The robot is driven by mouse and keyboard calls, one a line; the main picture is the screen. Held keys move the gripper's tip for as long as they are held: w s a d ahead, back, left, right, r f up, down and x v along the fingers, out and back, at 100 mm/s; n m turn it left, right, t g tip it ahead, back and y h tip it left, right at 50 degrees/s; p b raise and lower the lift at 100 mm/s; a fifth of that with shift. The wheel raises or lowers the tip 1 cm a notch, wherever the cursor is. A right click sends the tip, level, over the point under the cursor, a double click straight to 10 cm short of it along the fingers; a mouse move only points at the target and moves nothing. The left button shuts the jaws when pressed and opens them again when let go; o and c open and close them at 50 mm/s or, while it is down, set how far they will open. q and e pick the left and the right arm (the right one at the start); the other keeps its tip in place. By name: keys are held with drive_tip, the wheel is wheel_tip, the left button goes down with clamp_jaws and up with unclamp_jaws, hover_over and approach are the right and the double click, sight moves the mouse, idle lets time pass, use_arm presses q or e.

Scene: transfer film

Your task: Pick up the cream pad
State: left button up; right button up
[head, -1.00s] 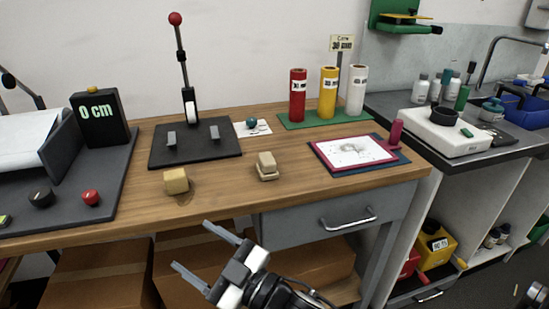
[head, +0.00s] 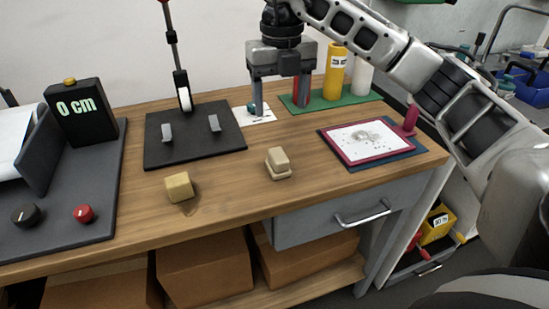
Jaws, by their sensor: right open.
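The cream pad (head: 278,163) is a small pale block with a wider lower part. It rests on the wooden workbench (head: 235,172), right of its middle and near the front edge. My right gripper (head: 280,108) points downward, open and empty. In the picture it is above and behind the pad, apart from it, with its fingers near the white card at the back. My right arm comes in from the right. My left gripper is out of view.
A tan-yellow block (head: 180,187) lies left of the pad. A black plate (head: 195,147) with an upright lever stands behind it. A framed print (head: 367,142) lies to the right. Colored rolls (head: 336,72) stand on a green mat. Bare wood surrounds the pad.

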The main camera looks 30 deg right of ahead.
approach(278, 154)
drive_tip(key=f, duration=0.3)
drive_tip(key=s+f, duration=0.1)
drive_tip(key=f, duration=0.1)
drive_tip(key=shift+f, duration=0.25)
drive_tip(key=shift+w+f+p, duration=0.25)
drive_tip(key=shift+f+p, duration=0.05)
drive_tip(key=shift+f, duration=1.15)
drive_tip(key=shift+w+f+p, duration=0.2)
drive_tip(key=shift+f+p, duration=0.05)
drive_tip(key=shift+f, duration=1.2)
drive_tip(key=c, duration=1.1)
